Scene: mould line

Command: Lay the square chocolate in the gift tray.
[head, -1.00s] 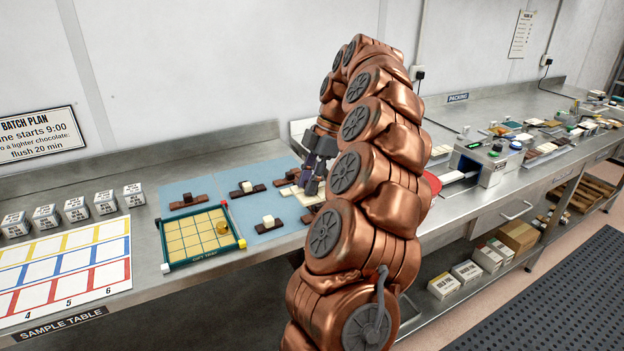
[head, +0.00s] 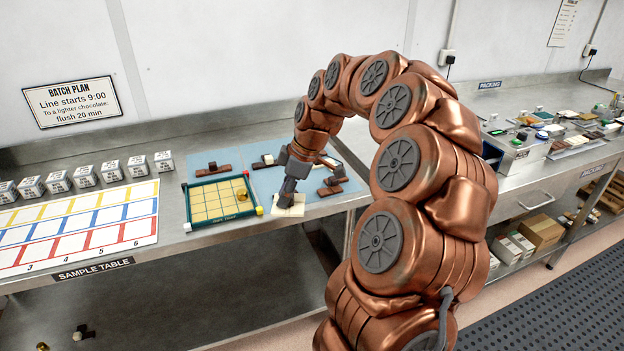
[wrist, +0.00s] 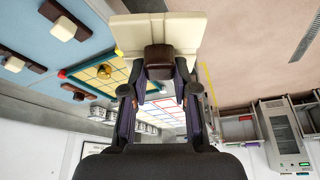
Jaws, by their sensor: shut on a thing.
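My gripper (head: 288,188) is shut on the dark brown knob (wrist: 159,58) of a cream slab-shaped piece, which looks like the square chocolate (head: 288,207). In the wrist view, the cream slab (wrist: 125,35) spans beyond the fingertips, with the knob between them. The gift tray (head: 225,219) has a green frame and yellow cells. It lies just left of the gripper in the head view, and the slab is beside it, outside its frame. A round gold piece (head: 241,194) sits in the tray's right part. The slab's height above the bench is hard to tell.
Several knobbed pieces, such as a dark bar with a cream knob (head: 267,160), lie on blue mats (head: 312,207) behind and right of the tray. A coloured grid sheet (head: 80,228) and several white boxes (head: 112,171) are to the left. The bench's front edge is close.

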